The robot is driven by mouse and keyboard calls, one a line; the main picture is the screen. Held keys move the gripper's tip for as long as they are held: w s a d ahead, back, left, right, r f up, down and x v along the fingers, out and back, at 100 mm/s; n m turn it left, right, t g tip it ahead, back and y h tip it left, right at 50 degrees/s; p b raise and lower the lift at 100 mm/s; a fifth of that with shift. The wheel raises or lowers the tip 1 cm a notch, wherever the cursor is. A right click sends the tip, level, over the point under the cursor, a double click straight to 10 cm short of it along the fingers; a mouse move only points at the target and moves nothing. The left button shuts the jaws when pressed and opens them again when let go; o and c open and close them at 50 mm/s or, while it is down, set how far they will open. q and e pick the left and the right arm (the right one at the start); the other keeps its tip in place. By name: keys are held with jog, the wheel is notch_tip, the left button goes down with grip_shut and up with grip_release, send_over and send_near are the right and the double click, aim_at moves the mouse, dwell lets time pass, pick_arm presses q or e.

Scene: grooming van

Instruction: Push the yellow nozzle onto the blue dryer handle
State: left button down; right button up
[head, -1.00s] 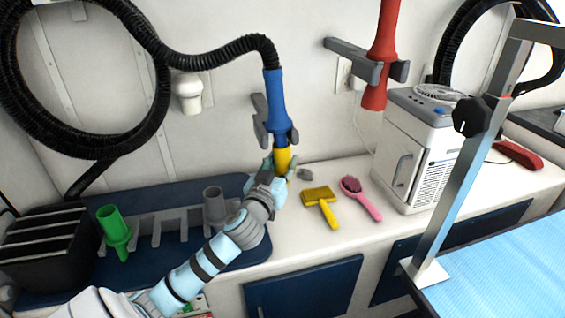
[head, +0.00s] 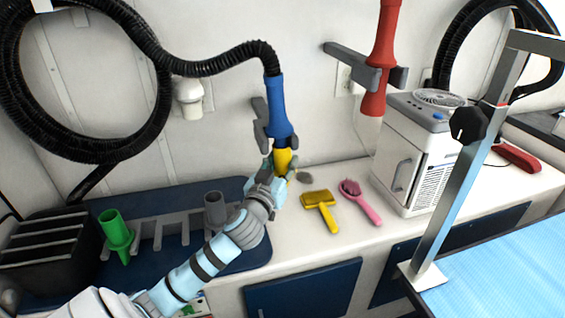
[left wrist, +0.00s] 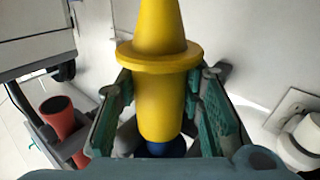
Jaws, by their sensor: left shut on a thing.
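The blue dryer handle (head: 277,105) hangs upright in a grey wall holder, with a black hose at its top. The yellow nozzle (head: 283,159) is right under its lower end. My left gripper (head: 279,176) is shut on the nozzle from below left. In the left wrist view the yellow nozzle (left wrist: 160,100), with its wide flange and cone, is between the green finger pads. A bit of the blue handle (left wrist: 166,149) shows past its end. I cannot tell whether they touch or how far they overlap. My right gripper is not in view.
A red dryer handle (head: 378,60) hangs to the right. A yellow brush (head: 320,207) and a pink brush (head: 361,203) lie on the white counter. A blue tray (head: 165,192) holds a green nozzle (head: 115,233) and a grey nozzle (head: 215,210). A white cooler (head: 410,165) stands right.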

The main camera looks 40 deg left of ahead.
pick_arm(q)
jog(key=c, duration=1)
grip_release()
jog(key=shift+s+d, duration=0.15)
jog(key=shift+s, duration=0.25)
jog(key=v, duration=1.1)
jog(key=shift+s, duration=0.1)
